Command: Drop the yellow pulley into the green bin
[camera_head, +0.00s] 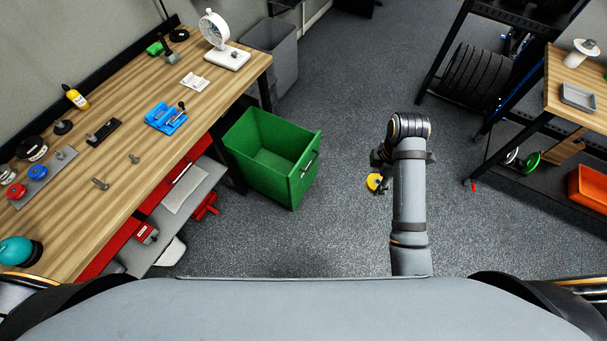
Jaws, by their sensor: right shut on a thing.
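The green bin (307,178) stands open on the floor left of centre, beside the wooden workbench, and looks empty inside. My right arm reaches forward to the right of the bin. My right gripper (378,182) is shut on the yellow pulley (373,182), a small yellow disc, held above the floor. The pulley is apart from the bin, to its right. The gripper's fingers are small and partly hidden by my arm. My left gripper is not in view.
A grey bin (275,50) stands behind the green one. A shelf with an orange bin (588,188) is at right. Floor between bin and arm is clear.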

